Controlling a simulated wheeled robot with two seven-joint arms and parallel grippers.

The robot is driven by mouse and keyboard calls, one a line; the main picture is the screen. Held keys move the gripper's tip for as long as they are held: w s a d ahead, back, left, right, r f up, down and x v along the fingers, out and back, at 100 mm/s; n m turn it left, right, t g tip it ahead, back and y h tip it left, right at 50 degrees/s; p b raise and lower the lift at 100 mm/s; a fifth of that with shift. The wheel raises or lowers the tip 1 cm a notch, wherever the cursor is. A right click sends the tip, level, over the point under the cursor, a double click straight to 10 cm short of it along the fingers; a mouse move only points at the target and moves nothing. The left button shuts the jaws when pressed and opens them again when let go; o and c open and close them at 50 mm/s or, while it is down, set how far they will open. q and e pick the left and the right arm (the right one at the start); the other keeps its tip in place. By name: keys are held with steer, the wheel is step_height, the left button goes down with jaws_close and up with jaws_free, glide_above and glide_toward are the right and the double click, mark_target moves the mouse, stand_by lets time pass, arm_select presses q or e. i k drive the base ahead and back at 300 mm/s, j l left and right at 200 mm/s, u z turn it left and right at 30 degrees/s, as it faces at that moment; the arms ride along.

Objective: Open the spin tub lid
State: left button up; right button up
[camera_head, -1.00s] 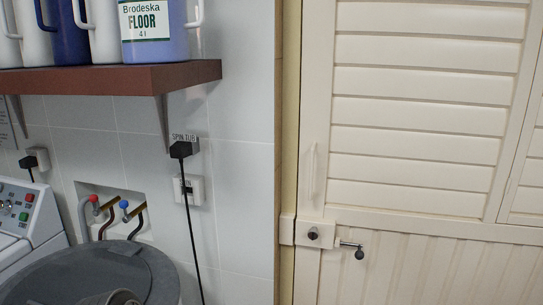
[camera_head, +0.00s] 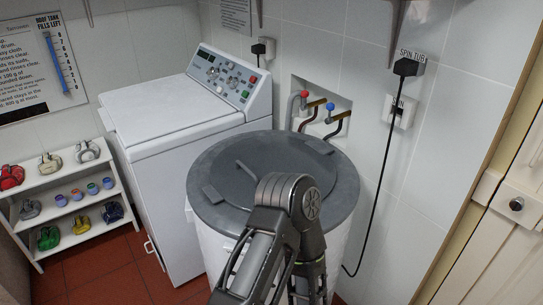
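The spin tub (camera_head: 335,235) is a white round drum standing right of the washing machine. Its round dark grey lid (camera_head: 225,160) lies flat over the top and looks shut. A bent grey link of one of my arms rises from the bottom of the picture and covers the front right part of the lid and tub. Neither of my grippers is in view.
A white washing machine (camera_head: 175,110) stands left of the tub. A black cord (camera_head: 378,190) hangs from the plug marked SPIN TUB. Taps (camera_head: 335,118) sit in a wall recess behind. A low white shelf (camera_head: 35,180) holds small items at left. A cream door (camera_head: 515,230) is at right.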

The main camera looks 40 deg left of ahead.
mark_target(259, 157)
steer(key=u, duration=1.45)
steer(key=k, duration=0.65)
steer(key=z, duration=2.2)
steer(key=k+j, duration=0.2)
steer(key=j, duration=0.3)
steer(key=k+j, duration=0.15)
steer(key=j, duration=0.35)
steer(key=k+j, duration=0.2)
steer(key=j, duration=0.25)
steer(key=k+j, duration=0.2)
steer(key=j, duration=0.3)
steer(key=k+j, duration=0.15)
steer(key=j, duration=0.35)
steer(key=k+j, duration=0.2)
steer(key=j, duration=0.3)
steer(key=k+j, duration=0.2)
steer(key=j, duration=0.3)
steer(key=k+j, duration=0.15)
steer(key=j, duration=0.3)
steer(key=i, duration=0.1)
